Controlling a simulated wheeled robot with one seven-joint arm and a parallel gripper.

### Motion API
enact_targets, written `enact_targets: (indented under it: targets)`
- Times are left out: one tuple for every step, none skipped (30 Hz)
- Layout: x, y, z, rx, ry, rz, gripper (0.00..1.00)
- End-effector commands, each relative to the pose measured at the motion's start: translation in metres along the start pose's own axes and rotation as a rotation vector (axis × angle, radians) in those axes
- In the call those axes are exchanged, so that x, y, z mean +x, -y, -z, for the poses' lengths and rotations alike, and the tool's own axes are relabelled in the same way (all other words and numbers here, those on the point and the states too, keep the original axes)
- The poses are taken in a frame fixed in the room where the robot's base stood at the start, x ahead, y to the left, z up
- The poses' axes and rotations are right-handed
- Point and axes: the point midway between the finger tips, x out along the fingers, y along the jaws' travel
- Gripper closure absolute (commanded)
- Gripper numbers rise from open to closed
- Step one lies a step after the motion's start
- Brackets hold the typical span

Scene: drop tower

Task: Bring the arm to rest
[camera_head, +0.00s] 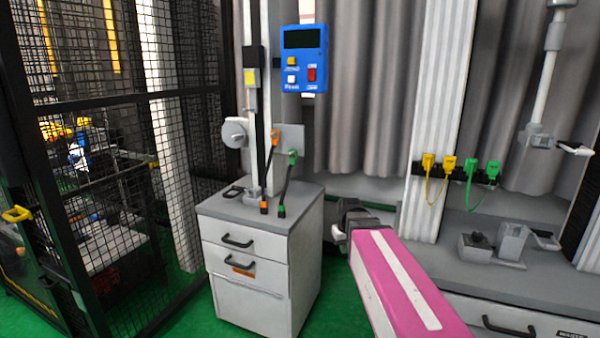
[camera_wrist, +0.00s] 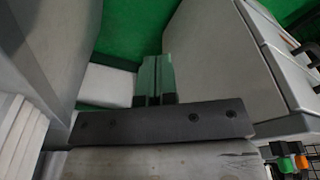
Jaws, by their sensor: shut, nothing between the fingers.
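My arm, with a pink and white link (camera_head: 395,285), reaches up from the lower right in the head view, in front of the gap between the drawer cabinet (camera_head: 250,265) and the grey bench on the right. The dark wrist end shows just beyond the pink link, and my fingertips cannot be made out there. In the wrist view my gripper (camera_wrist: 155,78) has its two fingers together, with nothing between them. Green floor (camera_wrist: 125,30) shows beyond the fingers, and the cabinet's pale side (camera_wrist: 215,60) is to their right.
A blue control box (camera_head: 304,58) hangs above the cabinet, which carries a post and orange and green clips. A black mesh cage (camera_head: 100,130) stands left. The grey bench (camera_head: 540,265) on the right holds a metal fixture, with yellow and green plugs (camera_head: 448,162) behind.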

Motion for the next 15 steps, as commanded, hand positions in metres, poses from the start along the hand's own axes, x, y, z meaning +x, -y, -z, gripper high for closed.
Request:
enact_targets:
  targets:
    - [0.015, 0.000, -0.021, 0.027, 0.021, 0.002, 1.00]
    - [0.022, 0.000, -0.030, 0.042, 0.030, 0.003, 1.00]
    - [0.032, -0.001, -0.042, 0.064, 0.042, 0.004, 1.00]
    - [0.039, -0.001, -0.051, 0.079, 0.051, 0.004, 1.00]
    - [0.046, -0.001, -0.060, 0.096, 0.061, 0.005, 1.00]
    - [0.054, 0.000, -0.072, 0.115, 0.073, 0.006, 1.00]
    - [0.060, 0.000, -0.081, 0.130, 0.082, 0.006, 1.00]
    - [0.066, 0.000, -0.088, 0.143, 0.089, 0.006, 1.00]
    - [0.073, 0.001, -0.098, 0.161, 0.099, 0.006, 1.00]
    - [0.077, 0.001, -0.105, 0.173, 0.106, 0.006, 1.00]
    - [0.081, 0.001, -0.112, 0.183, 0.113, 0.006, 1.00]
    - [0.085, 0.001, -0.119, 0.196, 0.120, 0.006, 1.00]
    - [0.088, 0.001, -0.123, 0.205, 0.124, 0.006, 1.00]
    - [0.091, 0.001, -0.127, 0.212, 0.128, 0.006, 1.00]
    - [0.093, 0.002, -0.131, 0.219, 0.133, 0.006, 1.00]
